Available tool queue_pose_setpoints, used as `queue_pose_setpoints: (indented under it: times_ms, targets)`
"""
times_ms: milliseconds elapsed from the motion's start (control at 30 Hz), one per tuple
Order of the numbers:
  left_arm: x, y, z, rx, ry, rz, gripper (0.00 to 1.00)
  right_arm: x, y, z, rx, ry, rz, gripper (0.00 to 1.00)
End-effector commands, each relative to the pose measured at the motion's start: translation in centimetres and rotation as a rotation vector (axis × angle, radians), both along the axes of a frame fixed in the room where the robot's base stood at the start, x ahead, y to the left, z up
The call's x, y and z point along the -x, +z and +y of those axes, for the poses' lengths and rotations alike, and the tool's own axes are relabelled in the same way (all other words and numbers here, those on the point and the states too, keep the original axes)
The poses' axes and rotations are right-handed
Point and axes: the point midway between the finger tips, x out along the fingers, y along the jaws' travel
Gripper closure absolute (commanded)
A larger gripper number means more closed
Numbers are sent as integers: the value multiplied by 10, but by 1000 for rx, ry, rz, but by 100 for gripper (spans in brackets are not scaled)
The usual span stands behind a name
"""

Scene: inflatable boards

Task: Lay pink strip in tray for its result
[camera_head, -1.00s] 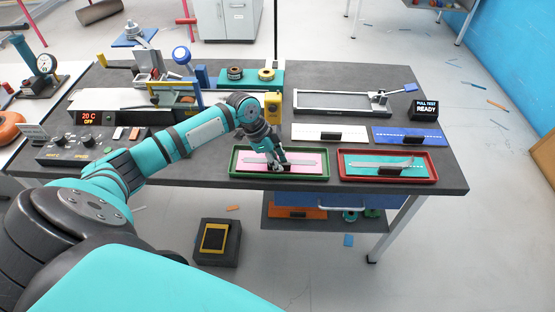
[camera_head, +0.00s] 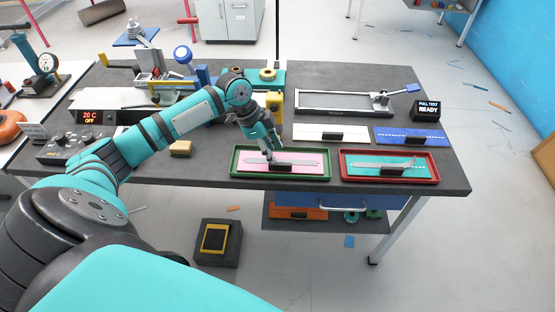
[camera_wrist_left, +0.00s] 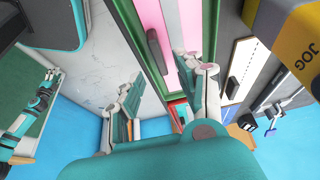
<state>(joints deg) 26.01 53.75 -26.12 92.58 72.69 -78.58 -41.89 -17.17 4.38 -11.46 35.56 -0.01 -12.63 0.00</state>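The pink strip (camera_head: 303,156) lies flat inside the green-rimmed tray (camera_head: 326,175) at the table's front edge. My left gripper (camera_head: 268,154) is over the tray's left part, pointing down. In the left wrist view its fingers (camera_wrist_left: 172,76) are spread apart with nothing between them. The pink strip (camera_wrist_left: 184,35) and the green rim (camera_wrist_left: 127,25) show beyond the fingers there. Whether a fingertip touches the strip cannot be told.
A red-rimmed tray (camera_head: 435,178) with a teal strip stands close on the right. White (camera_head: 305,132) and blue (camera_head: 430,136) boards lie behind. A yellow device (camera_head: 275,101) stands behind the gripper. The display (camera_head: 426,110) reads PULL TEST READY.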

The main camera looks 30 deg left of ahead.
Motion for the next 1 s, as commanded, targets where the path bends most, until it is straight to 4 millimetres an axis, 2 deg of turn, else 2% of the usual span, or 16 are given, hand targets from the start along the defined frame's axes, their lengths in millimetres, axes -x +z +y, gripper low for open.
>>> queue_pose_setpoints:
  times_ms: [200, 400, 1000]
  targets:
    - [9, 40, 15, -2, 0, -1, 63, 0, -6, 0, 0, 0, 0, 60]
    - [13, 60, 21, 0, 0, 1, 63, 0, -8, -2, 2, 1, 1, 60]
    - [14, 63, 22, 1, -1, 2, 63, 0, -8, -4, 5, 2, 1, 60]
